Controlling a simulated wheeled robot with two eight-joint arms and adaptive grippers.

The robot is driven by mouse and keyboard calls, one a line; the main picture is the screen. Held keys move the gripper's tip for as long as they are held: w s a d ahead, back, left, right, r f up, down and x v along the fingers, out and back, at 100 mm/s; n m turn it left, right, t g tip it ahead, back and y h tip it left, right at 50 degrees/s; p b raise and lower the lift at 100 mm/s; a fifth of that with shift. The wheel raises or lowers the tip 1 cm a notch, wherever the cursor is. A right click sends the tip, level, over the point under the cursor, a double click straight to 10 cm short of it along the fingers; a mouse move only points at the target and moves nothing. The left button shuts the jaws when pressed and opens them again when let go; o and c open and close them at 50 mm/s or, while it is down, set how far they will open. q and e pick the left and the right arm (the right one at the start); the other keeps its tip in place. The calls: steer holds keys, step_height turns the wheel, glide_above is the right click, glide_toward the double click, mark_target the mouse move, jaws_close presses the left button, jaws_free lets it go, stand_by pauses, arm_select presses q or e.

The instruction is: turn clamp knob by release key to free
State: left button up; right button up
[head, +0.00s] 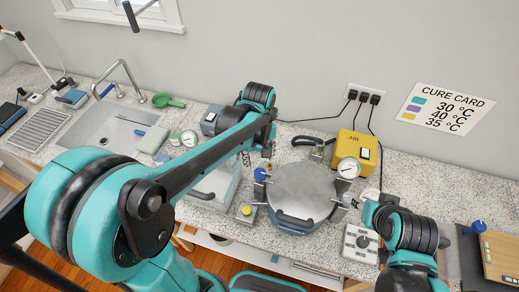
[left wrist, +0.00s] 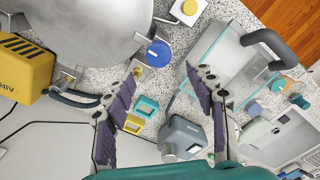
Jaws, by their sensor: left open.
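The pressure pot with a round grey lid (head: 303,190) stands on the counter; its lid (left wrist: 80,30) fills the upper left of the left wrist view. A blue clamp knob (head: 261,174) is at the lid's left edge, and it shows in the left wrist view (left wrist: 158,53). A small box with a yellow button (head: 246,210), likely the release key, stands near it, also in the left wrist view (left wrist: 189,8). My left gripper (left wrist: 160,74) is open and empty, its fingertips short of the knob. My right arm is right of the pot; its fingers cannot be made out.
A yellow box (head: 358,156) and a gauge (head: 348,168) stand behind the pot. A clear-walled box (head: 215,185) is left of it. A sink (head: 105,130) is far left.

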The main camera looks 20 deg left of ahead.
mark_target(260, 172)
arm_select(q)
steer(key=shift+w+f, duration=0.2)
step_height(260, 172, down, 7)
steer(key=shift+s+d+r+b, duration=0.1)
steer(key=shift+d+b, duration=0.05)
steer(key=shift+b, duration=0.65)
steer(key=shift+s+f, duration=0.1)
steer(key=shift+f, duration=0.15)
steer(key=c, duration=1.2)
